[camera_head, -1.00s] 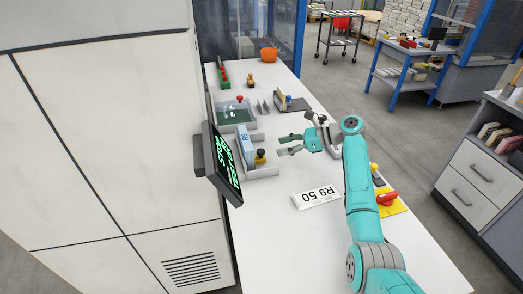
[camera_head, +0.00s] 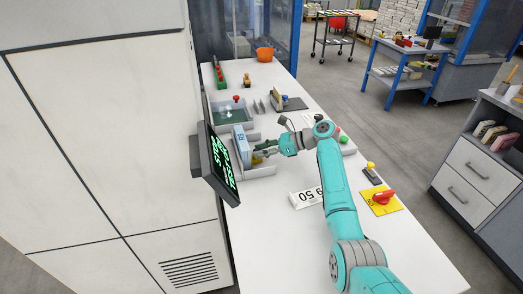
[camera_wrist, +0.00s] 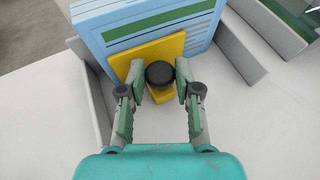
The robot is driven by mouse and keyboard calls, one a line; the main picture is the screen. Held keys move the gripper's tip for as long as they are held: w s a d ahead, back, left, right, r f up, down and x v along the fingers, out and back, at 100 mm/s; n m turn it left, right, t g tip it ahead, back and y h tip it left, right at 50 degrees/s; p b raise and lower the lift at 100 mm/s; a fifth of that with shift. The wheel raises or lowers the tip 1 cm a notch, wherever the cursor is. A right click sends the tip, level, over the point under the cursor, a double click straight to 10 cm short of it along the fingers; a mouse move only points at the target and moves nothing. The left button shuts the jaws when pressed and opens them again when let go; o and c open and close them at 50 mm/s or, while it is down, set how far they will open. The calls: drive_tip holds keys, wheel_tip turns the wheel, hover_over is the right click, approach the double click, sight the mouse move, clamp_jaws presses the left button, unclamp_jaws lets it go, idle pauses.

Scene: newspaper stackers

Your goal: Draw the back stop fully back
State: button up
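The back stop is a yellow plate (camera_wrist: 150,57) with a yellow foot and a round black knob (camera_wrist: 160,74), in the wrist view. The plate stands against a light blue stack of newspapers (camera_wrist: 150,22) in a grey tray. My gripper (camera_wrist: 158,78) has its two fingers on either side of the knob, with small gaps visible, so it looks open around it. In the head view my gripper (camera_head: 262,153) reaches into the tray (camera_head: 258,171) from the right and hides most of the stop. The blue stack (camera_head: 242,144) stands to its left.
Grey tray walls (camera_wrist: 268,38) flank the stack. A dark screen (camera_head: 214,165) with green text stands left of the tray. A white number card (camera_head: 305,197) and a red knob on a yellow plate (camera_head: 382,196) lie on the white table. The front of the table is clear.

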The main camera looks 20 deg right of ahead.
clamp_jaws()
drive_tip(key=d, duration=1)
drive_tip(key=shift+d, duration=0.15)
drive_tip(key=o, duration=0.7)
unclamp_jaws()
drive_tip(key=shift+d, duration=0.1)
drive_tip(key=v, duration=1.1)
drive_tip(key=shift+d+r, duration=0.1)
drive_tip(key=shift+r, duration=0.05)
drive_tip(key=shift+s+d+r, duration=0.15)
drive_tip(key=shift+d, duration=0.2)
